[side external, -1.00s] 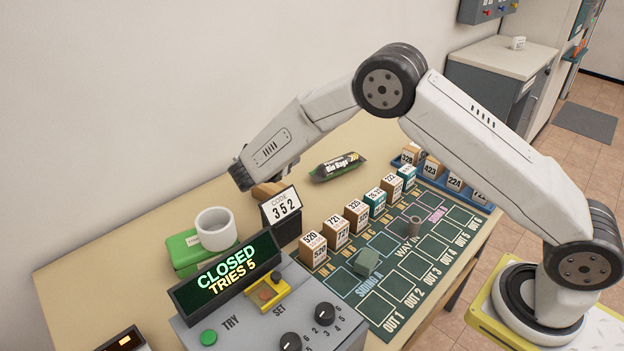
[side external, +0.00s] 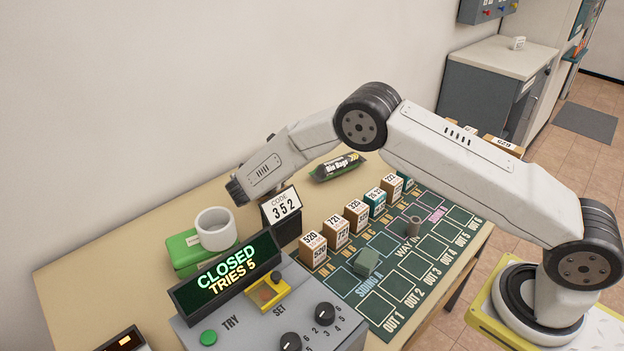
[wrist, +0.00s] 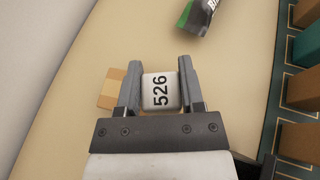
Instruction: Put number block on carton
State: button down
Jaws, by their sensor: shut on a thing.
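In the wrist view the number block (wrist: 160,91), white with "526" on its face, sits between the two fingers of my gripper (wrist: 160,78). My gripper is shut on it. A brown carton (wrist: 109,88) with a lighter tape strip lies below and left of the block, partly hidden by the left finger. A little brown also shows at the block's lower edge. I cannot tell whether block and carton touch. In the side view my wrist is behind the code sign (side external: 283,207); fingers, block and carton are hidden there.
The green box (side external: 188,252) with a white cup (side external: 215,229) stands left of the sign. A bin-bag roll (side external: 337,167) lies behind. A row of numbered blocks (side external: 356,215) borders the green board (side external: 385,300). The control console (side external: 262,318) is in front.

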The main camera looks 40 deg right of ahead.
jog(key=shift+f, duration=0.35)
jog(key=shift+f, duration=0.1)
jog(key=shift+c, duration=1.1)
grip_release()
jog(key=shift+s+a+r, duration=0.2)
jog(key=shift+a+r, duration=0.15)
jog(key=shift+a, duration=0.15)
jog(key=shift+v, duration=1)
notch_tip(320, 180, up, 7)
